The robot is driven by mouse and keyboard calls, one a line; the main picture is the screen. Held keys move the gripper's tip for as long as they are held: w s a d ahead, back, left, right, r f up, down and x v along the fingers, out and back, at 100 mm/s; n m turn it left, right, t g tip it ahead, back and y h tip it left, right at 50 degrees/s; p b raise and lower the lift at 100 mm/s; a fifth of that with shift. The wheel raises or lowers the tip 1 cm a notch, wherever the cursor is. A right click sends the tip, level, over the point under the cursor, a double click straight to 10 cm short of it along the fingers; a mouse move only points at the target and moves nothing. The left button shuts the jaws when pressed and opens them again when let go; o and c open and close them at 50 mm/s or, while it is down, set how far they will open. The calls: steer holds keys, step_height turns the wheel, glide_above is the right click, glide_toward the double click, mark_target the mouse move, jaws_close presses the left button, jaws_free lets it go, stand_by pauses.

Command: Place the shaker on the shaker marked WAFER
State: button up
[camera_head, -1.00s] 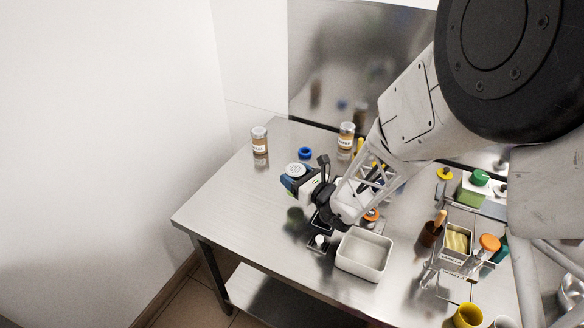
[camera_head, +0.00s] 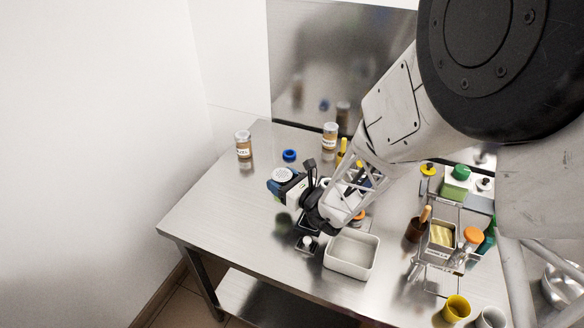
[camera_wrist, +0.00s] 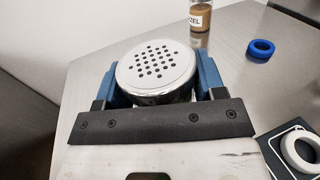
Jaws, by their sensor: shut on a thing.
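My gripper (camera_head: 284,184) is shut on a shaker with a round, perforated silver lid (camera_wrist: 157,72). The blue fingers clasp it from both sides, and its lid also shows in the head view (camera_head: 282,174). Its body is mostly hidden. It is held over the left part of the table. Two labelled shakers with brown contents stand upright near the back. The left one (camera_head: 243,145) has a label ending in "ZEL", partly seen in the wrist view (camera_wrist: 200,16). The label on the right one (camera_head: 330,138) is too small to read surely; it may be the WAFER shaker.
A blue ring (camera_head: 289,155) lies between the held shaker and the back shakers. A white tray (camera_head: 352,254) and a black square with a white ring (camera_wrist: 301,150) are near the front. A crowded rack (camera_head: 440,250) stands right. The left table area is clear.

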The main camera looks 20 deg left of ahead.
steer(key=w+d+r, duration=0.3)
steer(key=w, duration=0.4)
steer(key=w+d+r, duration=0.3)
steer(key=w+d, duration=0.1)
steer(key=w, duration=0.3)
steer(key=w+d+r+g, duration=0.1)
steer(key=w+d+r, duration=0.2)
steer(key=w, duration=0.5)
steer(key=shift+d+r+n, duration=0.15)
steer(key=shift+r+n, duration=0.15)
steer(key=shift+r, duration=0.1)
glide_above(331, 126)
steer(key=shift+f, duration=0.75)
steer(key=shift+f, duration=0.1)
steer(key=shift+f, duration=1.65)
steer(key=shift+f, duration=0.15)
steer(key=o, duration=1)
